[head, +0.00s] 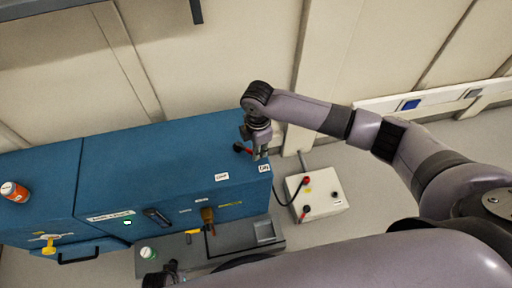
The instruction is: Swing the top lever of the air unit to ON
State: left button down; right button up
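The air unit appears to be the long blue cabinet (150,160) against the wall. On its top, near the right end, a small dark lever with a red part (239,147) shows just left of my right gripper (260,153). My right gripper points down beside it and hides part of it. I cannot tell whether they touch or whether the fingers are open. Two small white labels, a left one (222,177) and a right one (264,168), sit in front of the lever; their text is too small to read surely. A dark piece at the bottom, perhaps my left gripper (172,271), is mostly hidden.
An orange can (14,191) sits on the cabinet's left end. The cabinet top's middle is clear.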

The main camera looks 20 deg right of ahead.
jog(key=r, duration=1)
jog(key=shift+s+d+r, duration=0.1)
jog(key=shift+s+r, duration=0.15)
jog(key=shift+r, duration=0.05)
pick_arm(q)
jog(key=shift+s+r, duration=0.15)
jog(key=shift+r, duration=0.15)
pick_arm(e)
jog(key=shift+w+r, duration=0.35)
jog(key=shift+r, duration=0.4)
jog(key=shift+f, duration=0.1)
